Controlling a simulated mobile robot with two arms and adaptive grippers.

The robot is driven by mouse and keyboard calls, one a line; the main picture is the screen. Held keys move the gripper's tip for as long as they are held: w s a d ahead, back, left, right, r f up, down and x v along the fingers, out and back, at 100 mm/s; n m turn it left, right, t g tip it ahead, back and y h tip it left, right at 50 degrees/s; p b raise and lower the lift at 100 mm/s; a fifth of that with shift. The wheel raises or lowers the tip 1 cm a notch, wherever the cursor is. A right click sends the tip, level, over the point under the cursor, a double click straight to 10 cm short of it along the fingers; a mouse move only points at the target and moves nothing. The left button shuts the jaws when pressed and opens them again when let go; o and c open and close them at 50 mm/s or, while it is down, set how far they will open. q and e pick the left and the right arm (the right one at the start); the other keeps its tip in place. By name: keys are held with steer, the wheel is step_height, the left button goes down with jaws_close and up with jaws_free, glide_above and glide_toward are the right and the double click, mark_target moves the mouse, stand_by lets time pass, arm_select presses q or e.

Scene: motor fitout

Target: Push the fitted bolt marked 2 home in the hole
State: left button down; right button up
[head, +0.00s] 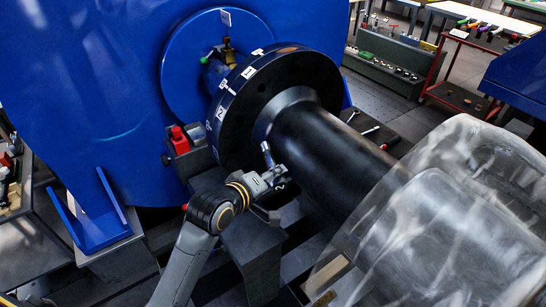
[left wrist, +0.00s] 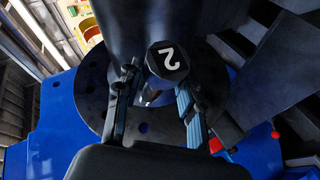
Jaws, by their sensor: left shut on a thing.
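The bolt marked 2 (left wrist: 167,58) shows its dark hexagonal head with a white 2 in the left wrist view. Its bright shank points away towards the black flange (left wrist: 95,92). My left gripper (left wrist: 158,90) is shut on the bolt, one finger on each side of it. In the head view my left gripper (head: 270,182) is beside the black shaft (head: 325,140), just in front of the lower rim of the flange (head: 236,110). A white mark shows at its tip. I cannot tell whether the shank is in a hole, or how deep. My right gripper is not in view.
The flange joins a large blue housing (head: 95,90). White labels run along its rim. A red-capped block (head: 180,140) stands left of the gripper. Clear wrapping (head: 445,220) covers the shaft's near end. Tools (head: 370,130) lie behind the shaft. A red cart (head: 462,95) stands further back.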

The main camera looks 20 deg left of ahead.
mark_target(267, 157)
arm_select(q)
steer(key=w+n+t, duration=0.1)
steer(key=n, duration=0.1)
steer(key=w+r+n+t+y, duration=0.1)
steer(key=n, duration=0.1)
steer(key=w+r+n+t, duration=0.1)
steer(key=n+t, duration=0.1)
steer(key=shift+w+a+r+y, duration=0.1)
steer(key=shift+w+r+y, duration=0.05)
steer(key=shift+w+y, duration=0.15)
steer(key=shift+w+a+r+n+t, duration=0.25)
steer(key=shift+w+a+n+t, duration=0.05)
steer(key=shift+n+t, duration=0.3)
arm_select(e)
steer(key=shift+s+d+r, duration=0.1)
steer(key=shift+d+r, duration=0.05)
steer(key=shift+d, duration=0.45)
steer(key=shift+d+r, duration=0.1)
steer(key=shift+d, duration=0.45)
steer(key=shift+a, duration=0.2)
arm_select(q)
steer(key=shift+p, duration=0.35)
steer(key=shift+w+a, duration=0.15)
steer(key=shift+a, duration=0.15)
steer(key=shift+w+a, duration=0.7)
steer(key=shift+a, duration=0.15)
steer(key=shift+w+a, duration=0.9)
steer(key=shift+a, duration=0.25)
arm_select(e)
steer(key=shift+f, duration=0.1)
